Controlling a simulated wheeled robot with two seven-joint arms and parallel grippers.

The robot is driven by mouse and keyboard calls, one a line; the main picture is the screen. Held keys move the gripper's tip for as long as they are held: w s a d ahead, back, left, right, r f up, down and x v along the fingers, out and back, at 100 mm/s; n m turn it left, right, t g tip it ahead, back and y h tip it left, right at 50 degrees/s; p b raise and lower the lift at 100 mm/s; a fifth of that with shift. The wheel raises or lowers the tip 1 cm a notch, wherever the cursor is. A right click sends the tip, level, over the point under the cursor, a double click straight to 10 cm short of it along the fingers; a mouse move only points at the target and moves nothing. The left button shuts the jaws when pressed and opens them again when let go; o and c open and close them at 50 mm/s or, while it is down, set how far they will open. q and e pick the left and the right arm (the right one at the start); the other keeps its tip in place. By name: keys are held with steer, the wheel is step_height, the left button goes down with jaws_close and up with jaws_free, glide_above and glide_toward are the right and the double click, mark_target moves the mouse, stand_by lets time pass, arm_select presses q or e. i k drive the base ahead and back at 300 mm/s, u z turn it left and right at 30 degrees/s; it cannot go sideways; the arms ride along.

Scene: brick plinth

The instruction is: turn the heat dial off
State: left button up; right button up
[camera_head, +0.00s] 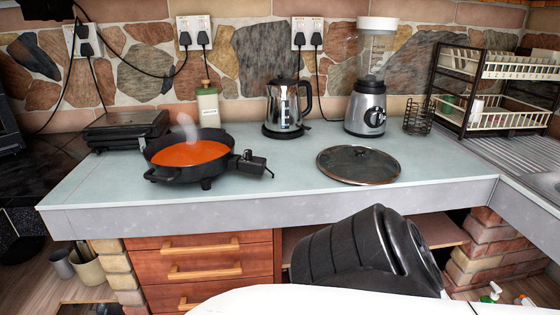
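A black electric skillet (178,173) stands on the left part of the counter. It holds orange-red liquid (190,153), and pale steam rises from it. A black control box (250,163) sticks out from the skillet's right side; the heat dial's marks and setting are too small to read. A black part of my own arm shows at the lower middle, in front of the counter edge and apart from the skillet. Neither gripper's fingers are in view.
A glass lid (357,164) lies right of the skillet. Behind stand a bottle (208,106), a kettle (285,107), a blender (366,100) and a closed black grill (126,128). A dish rack (492,90) is at right. The counter (290,180) is clear between skillet and lid.

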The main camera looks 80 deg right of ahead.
mark_target(247, 153)
steer(key=z, duration=2.3)
